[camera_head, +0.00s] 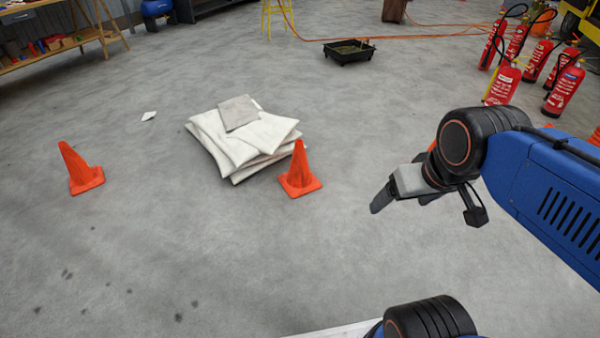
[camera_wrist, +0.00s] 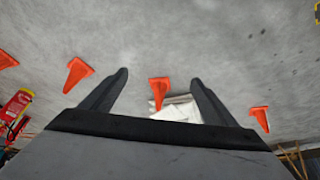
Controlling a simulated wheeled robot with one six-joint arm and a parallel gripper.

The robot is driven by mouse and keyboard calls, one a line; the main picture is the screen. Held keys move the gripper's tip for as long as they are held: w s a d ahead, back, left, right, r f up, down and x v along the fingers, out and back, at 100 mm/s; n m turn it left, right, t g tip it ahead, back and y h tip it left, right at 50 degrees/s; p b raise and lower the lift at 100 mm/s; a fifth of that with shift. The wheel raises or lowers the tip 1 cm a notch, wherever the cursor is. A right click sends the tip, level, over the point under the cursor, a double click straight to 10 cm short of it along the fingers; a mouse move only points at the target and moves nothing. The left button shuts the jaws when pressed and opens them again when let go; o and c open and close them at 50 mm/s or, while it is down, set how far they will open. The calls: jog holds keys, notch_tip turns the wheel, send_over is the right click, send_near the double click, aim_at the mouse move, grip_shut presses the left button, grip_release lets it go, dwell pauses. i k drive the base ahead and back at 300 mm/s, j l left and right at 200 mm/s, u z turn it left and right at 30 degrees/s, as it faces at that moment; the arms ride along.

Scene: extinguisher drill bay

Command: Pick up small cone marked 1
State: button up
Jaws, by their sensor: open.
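Two small orange cones stand on the grey floor in the head view: one on the left (camera_head: 82,170) and one (camera_head: 299,173) at the right front corner of a white pile. No number can be read on either. My gripper (camera_head: 398,200) is to the right of the nearer cone, above the floor, open and empty. In the wrist view, one cone (camera_wrist: 159,90) shows between the open fingers of my gripper (camera_wrist: 158,78), at a distance. Other cones show outside the fingers, on the left (camera_wrist: 77,72), at the far left (camera_wrist: 5,60) and on the right (camera_wrist: 261,118).
A pile of white pads (camera_head: 235,140) with a grey sheet on top lies beside the nearer cone. A black tray (camera_head: 347,56) and orange hose lie behind. Several red extinguishers (camera_head: 565,88) stand at back right. A workbench (camera_head: 50,55) is at back left. The front floor is clear.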

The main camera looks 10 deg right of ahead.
aim_at(299, 181)
jog(key=i+l+u, duration=0.4)
jog(key=i+l, duration=0.15)
jog(key=i+l+u, duration=0.35)
jog(key=i+l, duration=0.15)
jog(key=l, duration=0.2)
jog(key=i+l+u, duration=0.2)
jog(key=l, duration=0.2)
jog(key=i+l+u, duration=0.2)
jog(key=l, duration=0.2)
